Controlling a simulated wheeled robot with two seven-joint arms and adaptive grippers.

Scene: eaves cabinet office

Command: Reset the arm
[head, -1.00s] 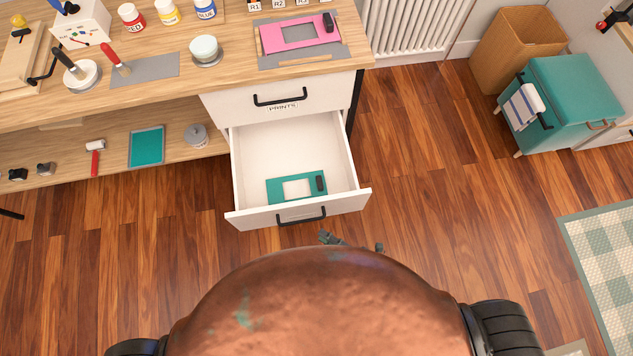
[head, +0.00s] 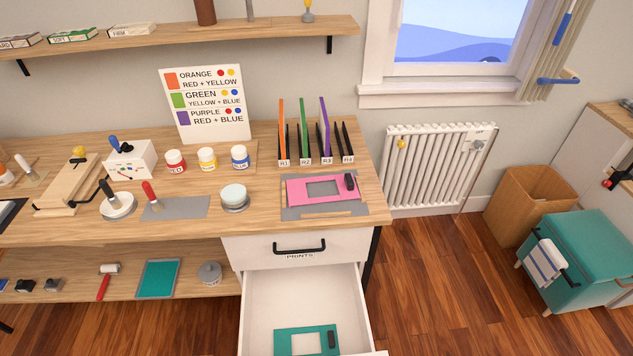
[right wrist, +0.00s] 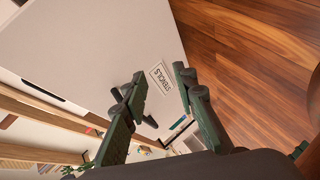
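My right gripper (right wrist: 157,80) shows in the right wrist view with its two dark green fingers apart and nothing between them. Beyond the fingers is a white panel (right wrist: 90,50) with a label reading STENCILS (right wrist: 161,77); I cannot tell the gap between fingers and panel. Neither gripper shows in the head view, and my left gripper is in no current frame.
An open white drawer (head: 261,310) under the worktop holds a teal stencil (head: 305,342); its front is cut off. A pink stencil (head: 296,190) lies on the worktop (head: 262,223). A teal chest (head: 588,252) and brown bin (head: 528,205) stand right. Wooden floor between is clear.

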